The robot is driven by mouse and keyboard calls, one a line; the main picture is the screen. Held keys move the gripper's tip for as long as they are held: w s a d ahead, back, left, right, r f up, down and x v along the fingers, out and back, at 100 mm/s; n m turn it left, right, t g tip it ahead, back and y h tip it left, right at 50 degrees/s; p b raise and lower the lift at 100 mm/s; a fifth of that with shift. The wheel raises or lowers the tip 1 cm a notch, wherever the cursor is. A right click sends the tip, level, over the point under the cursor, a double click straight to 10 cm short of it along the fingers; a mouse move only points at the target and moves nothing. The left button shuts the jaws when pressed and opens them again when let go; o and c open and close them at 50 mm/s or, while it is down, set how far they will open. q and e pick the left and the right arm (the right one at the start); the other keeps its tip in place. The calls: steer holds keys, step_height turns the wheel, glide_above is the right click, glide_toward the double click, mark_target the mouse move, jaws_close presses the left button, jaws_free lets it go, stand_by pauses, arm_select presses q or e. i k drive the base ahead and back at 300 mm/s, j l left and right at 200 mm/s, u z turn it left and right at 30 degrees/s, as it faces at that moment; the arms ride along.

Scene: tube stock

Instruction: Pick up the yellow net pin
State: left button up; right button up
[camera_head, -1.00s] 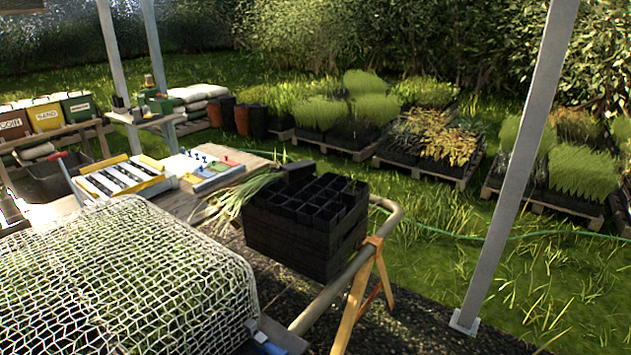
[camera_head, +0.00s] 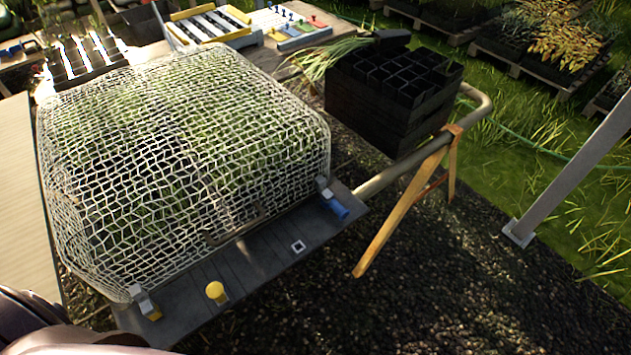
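A white net (camera_head: 185,150) is draped over a bed of green plants on the bench. Along its front runs a dark grey board (camera_head: 265,270). A yellow round-headed piece (camera_head: 216,290) stands on the board left of its middle. A second, smaller yellow piece (camera_head: 153,313) sits at a metal bracket (camera_head: 143,298) on the net's front left corner. A blue pin (camera_head: 337,208) sits at a like bracket on the front right corner. I cannot tell for certain which yellow piece is the net pin. Neither of my grippers is in view.
Black stacked pot trays (camera_head: 390,95) stand right of the net, by a bent rail (camera_head: 420,150) and a wooden trestle leg (camera_head: 405,215). A small white square (camera_head: 298,247) lies on the board. A pale panel (camera_head: 22,195) is at left. The dark ground at lower right is clear.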

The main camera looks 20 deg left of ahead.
mark_target(215, 291)
steer(key=k+j+u, duration=0.1)
steer(key=u, duration=1.2)
